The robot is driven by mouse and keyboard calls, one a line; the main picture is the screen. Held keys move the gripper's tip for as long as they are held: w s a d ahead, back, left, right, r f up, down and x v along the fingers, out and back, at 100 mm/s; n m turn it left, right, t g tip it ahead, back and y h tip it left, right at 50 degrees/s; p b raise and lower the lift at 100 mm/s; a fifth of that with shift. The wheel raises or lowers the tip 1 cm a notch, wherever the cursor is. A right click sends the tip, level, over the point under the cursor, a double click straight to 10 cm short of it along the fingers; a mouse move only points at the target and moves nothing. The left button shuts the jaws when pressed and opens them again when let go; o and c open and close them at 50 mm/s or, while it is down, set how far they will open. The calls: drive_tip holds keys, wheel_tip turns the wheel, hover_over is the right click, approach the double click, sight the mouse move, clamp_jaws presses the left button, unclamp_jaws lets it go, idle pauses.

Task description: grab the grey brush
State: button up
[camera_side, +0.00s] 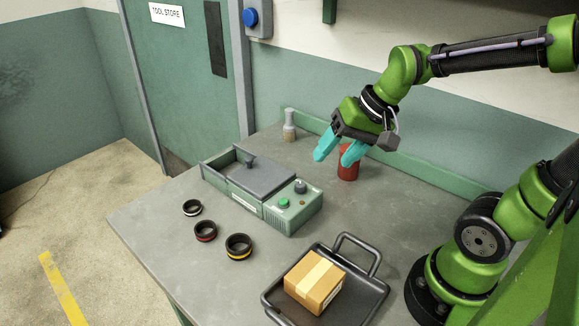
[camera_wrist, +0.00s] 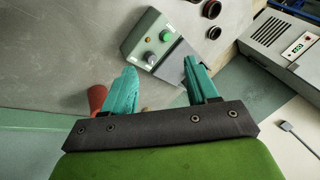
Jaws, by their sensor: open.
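The grey brush (camera_side: 289,118) stands upright at the back of the bench, with a pale grey handle above and tan bristles below. It is left of my gripper (camera_side: 336,157) in the side view and apart from it. My gripper's two cyan fingers are spread with nothing between them, above the bench and in front of a red can. In the wrist view my gripper (camera_wrist: 160,68) also shows open fingers. A small tan patch shows there between them, low by the palm; I cannot tell whether it is the brush.
The green ring grinder (camera_side: 250,205) with a grey lid stands mid-bench. The red can (camera_side: 348,170) is right by my fingers in the side view. Three dark rings (camera_side: 206,231) lie at the front left. A black tray (camera_side: 368,290) holds a cardboard box (camera_side: 315,282).

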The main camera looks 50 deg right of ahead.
drive_tip(key=w+d+f+m+y, duration=0.1)
drive_tip(key=w+f+m+y, duration=0.2)
drive_tip(key=w+m, duration=0.5)
drive_tip(key=m+t+h, duration=0.5)
drive_tip(key=m+t, duration=0.8)
drive_tip(key=m, duration=0.7)
hover_over(288, 113)
drive_tip(key=d, duration=0.1)
drive_tip(key=f, duration=0.4)
drive_tip(key=shift+s+d+f, duration=0.1)
drive_tip(key=shift+s+f, duration=0.1)
drive_tip(key=shift+s, duration=0.05)
drive_tip(key=shift+d+f+m, duration=0.1)
drive_tip(key=shift+f+m, duration=0.1)
drive_tip(key=shift+m, duration=0.2)
wheel_tip(288, 113, down, 6)
drive_tip(key=shift+r, duration=0.1)
drive_tip(key=shift+w+f, duration=0.3)
drive_tip(key=shift+w, duration=1.2)
clamp_jaws()
